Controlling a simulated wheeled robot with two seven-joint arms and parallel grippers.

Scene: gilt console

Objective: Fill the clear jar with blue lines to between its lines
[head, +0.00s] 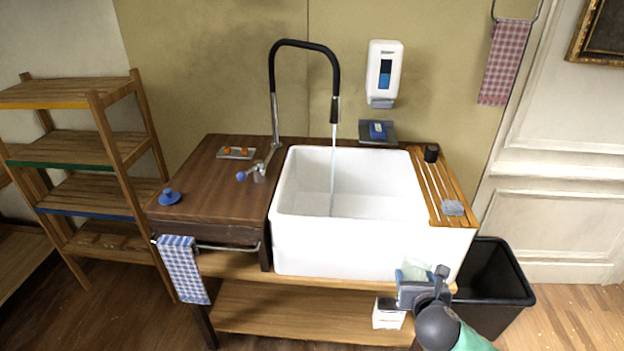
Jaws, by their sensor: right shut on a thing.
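My right gripper (413,287) is at the front right of the sink, in front of its white outer wall. It is shut on a pale, see-through thing (414,268), which looks like the clear jar. The gripper hides part of it, and I cannot make out its blue lines or any water in it. A black-hosed tap (336,108) stands behind the sink, and a thin water stream (333,165) falls from it into the white sink (345,248). My left gripper is not in view.
A slatted rack (424,182) on the sink's right side bears a black cup (431,153) and a grey sponge (452,208). A blue stopper-like piece (170,198) lies on the wooden counter (205,185). A black bin (512,290) stands right. A white box (387,315) is on the lower shelf.

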